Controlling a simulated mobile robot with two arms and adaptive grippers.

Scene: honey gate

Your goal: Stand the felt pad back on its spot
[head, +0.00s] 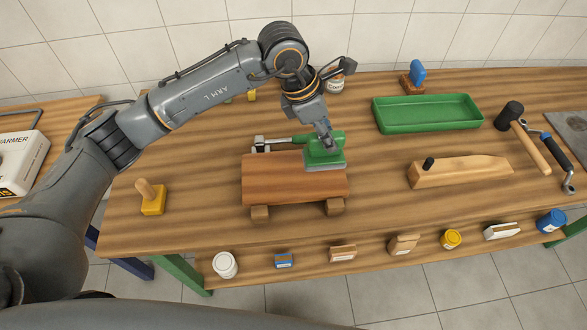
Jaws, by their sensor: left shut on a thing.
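The felt pad (325,160), a green block with a grey underside, is at the right end of the reddish wooden board (280,185). My left gripper (325,140) comes down from above and is shut on the pad's upper part, hiding some of it. The pad looks roughly upright; I cannot tell whether its underside touches the board or hangs just above it. I cannot make out a marked spot for the pad. My right gripper is not in view.
The board lies on two wooden supports. A green-handled tool (278,143) lies behind it. A yellow block with a wooden knob (152,202) stands left. A green tray (427,114), wooden plane (460,172) and mallet (525,135) are right. Small containers line the lower front shelf.

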